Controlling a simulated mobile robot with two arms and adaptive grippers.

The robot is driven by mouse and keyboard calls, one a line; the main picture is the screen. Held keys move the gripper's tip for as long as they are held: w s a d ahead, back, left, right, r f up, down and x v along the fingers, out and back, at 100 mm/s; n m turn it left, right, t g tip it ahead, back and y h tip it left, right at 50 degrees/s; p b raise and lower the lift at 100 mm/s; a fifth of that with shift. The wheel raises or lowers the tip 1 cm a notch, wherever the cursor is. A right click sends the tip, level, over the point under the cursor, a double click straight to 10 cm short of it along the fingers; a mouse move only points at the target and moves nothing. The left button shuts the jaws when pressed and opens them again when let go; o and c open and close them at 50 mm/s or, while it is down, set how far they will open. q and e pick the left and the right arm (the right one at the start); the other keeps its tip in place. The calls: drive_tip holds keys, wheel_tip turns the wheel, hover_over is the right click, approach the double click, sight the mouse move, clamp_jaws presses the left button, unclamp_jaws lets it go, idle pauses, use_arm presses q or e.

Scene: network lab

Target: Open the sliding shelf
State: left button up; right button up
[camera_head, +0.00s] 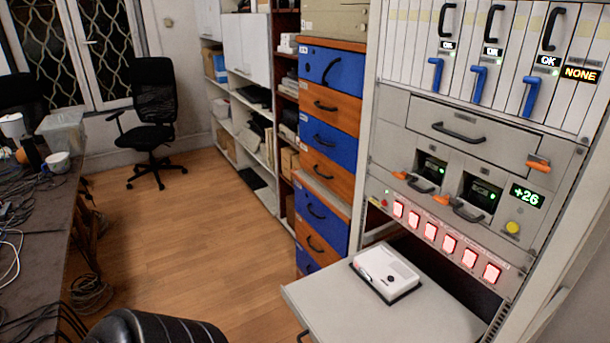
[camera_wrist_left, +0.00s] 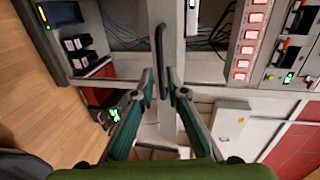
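The sliding shelf (camera_head: 419,315) is a flat pale grey tray jutting out of the rack below the red buttons. A white device on a dark base (camera_head: 385,272) rests on it. In the left wrist view, which is turned sideways, the shelf's front edge with a black bar handle (camera_wrist_left: 159,60) runs down the middle. My left gripper (camera_wrist_left: 161,75) has its two teal-padded fingers apart, one each side of the handle's lower part in the picture, with a gap showing. I cannot tell whether they touch it. My right gripper is out of view.
The rack above the shelf holds lit red buttons (camera_head: 448,243), orange and blue levers and handles. Blue and orange drawers (camera_head: 329,101) stand left of it. A cluttered dark table (camera_head: 38,220) and an office chair (camera_head: 155,110) are further left. Bare wooden floor (camera_head: 205,230) lies between.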

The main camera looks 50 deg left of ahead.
use_arm(q)
drive_tip(key=v, duration=0.7)
idle(0.4)
drive_tip(key=s+d+f+n+g+y, duration=0.15)
drive_tip(key=f+n, duration=0.25)
drive_tip(key=f, duration=0.5)
drive_tip(key=s+d+f+n+g, duration=0.1)
drive_tip(key=d+f+n+g, duration=0.2)
drive_tip(key=f, duration=0.5)
drive_tip(key=s+d+f+n+g+y, duration=0.1)
drive_tip(key=s+d+f+n+g, duration=0.2)
drive_tip(key=f, duration=0.6)
drive_tip(key=s+d+f+n+g, duration=0.3)
drive_tip(key=s+d+f, duration=0.1)
drive_tip(key=d+f, duration=0.1)
drive_tip(key=s+d+f+n+g+h, duration=0.1)
drive_tip(key=s+d+f+n+g, duration=0.2)
drive_tip(key=f, duration=0.5)
drive_tip(key=shift+s+d+g, duration=0.55)
drive_tip(key=shift+s+d, duration=0.25)
drive_tip(key=shift+d, duration=0.3)
